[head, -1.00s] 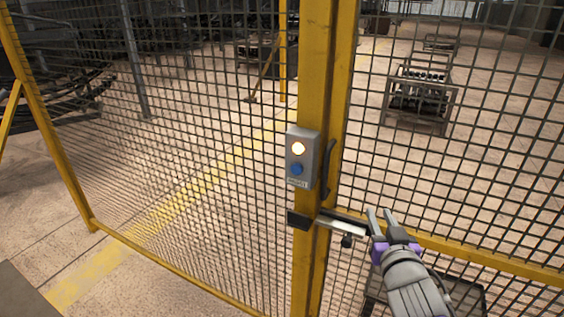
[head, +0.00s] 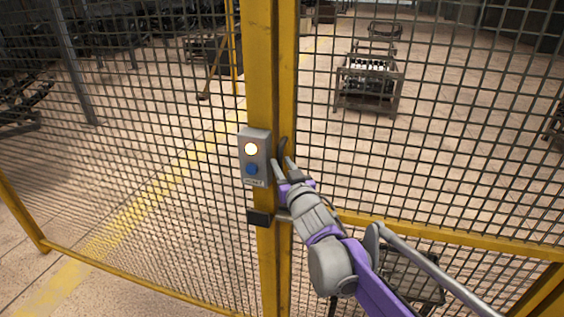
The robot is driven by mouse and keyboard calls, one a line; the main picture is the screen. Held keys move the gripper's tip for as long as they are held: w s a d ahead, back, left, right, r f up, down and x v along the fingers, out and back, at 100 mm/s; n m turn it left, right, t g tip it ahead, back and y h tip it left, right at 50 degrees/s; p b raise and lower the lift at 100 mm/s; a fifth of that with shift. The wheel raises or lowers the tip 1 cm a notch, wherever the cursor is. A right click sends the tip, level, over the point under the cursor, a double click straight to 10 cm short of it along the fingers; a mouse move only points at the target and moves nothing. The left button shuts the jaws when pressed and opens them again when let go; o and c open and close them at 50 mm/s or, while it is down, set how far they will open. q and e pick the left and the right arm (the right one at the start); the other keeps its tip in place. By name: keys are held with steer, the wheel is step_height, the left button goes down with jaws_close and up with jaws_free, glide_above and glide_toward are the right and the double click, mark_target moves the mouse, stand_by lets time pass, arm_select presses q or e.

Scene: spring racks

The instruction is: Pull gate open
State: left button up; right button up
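The gate (head: 430,150) is a dark wire mesh panel in a yellow frame, standing against the yellow post (head: 262,80). A dark curved handle (head: 284,143) is on the gate's upright. My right gripper (head: 282,162) is at the handle's lower part, its two grey fingers apart, one on each side as seen here. Whether they touch the handle is unclear. A grey box (head: 255,157) with a lit yellow-white lamp and a blue button is on the post. A latch (head: 259,217) is below it, its bar partly hidden by my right arm. My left gripper is out of view.
A fixed mesh fence panel (head: 130,180) with a yellow frame runs to the left. Behind the gate stands a metal rack (head: 367,85) with parts on it. A yellow floor stripe (head: 130,215) runs behind the mesh. The floor between gate and rack is clear.

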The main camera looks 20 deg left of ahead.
steer(key=shift+w+a, duration=0.15)
steer(key=shift+w, duration=0.1)
jaws_close()
stand_by(1.4)
